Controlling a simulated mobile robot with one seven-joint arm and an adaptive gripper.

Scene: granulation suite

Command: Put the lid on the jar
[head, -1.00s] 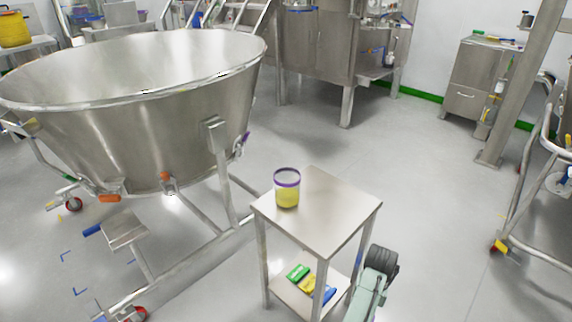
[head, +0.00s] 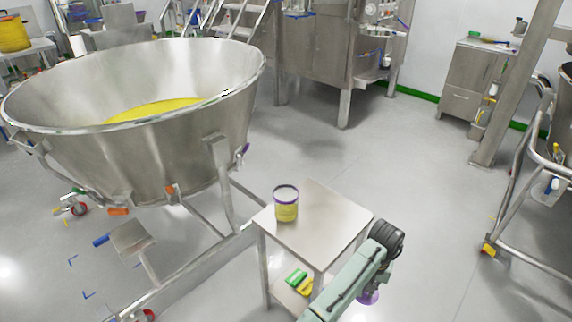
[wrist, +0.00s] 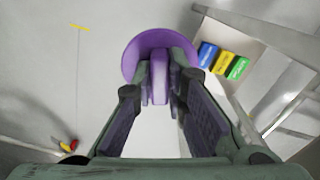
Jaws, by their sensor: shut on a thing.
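The jar (head: 286,206) stands upright on the small steel table near its left corner. It is clear, with yellow contents and a purple band at its open top. The purple round lid (wrist: 143,50) is in my gripper (wrist: 160,88), whose fingers are shut on a raised purple grip on it. In the head view the lid (head: 368,298) shows only in part, below my wrist, to the right of the table and lower than its top. My gripper's fingers are hidden there by my arm. The lid and jar are well apart.
The steel table (head: 325,215) has a clear top apart from the jar. Its lower shelf holds green and yellow items, with a blue one in the wrist view (wrist: 207,54). A large steel bowl (head: 190,140) with yellow contents stands left. Open floor (head: 430,190) lies right.

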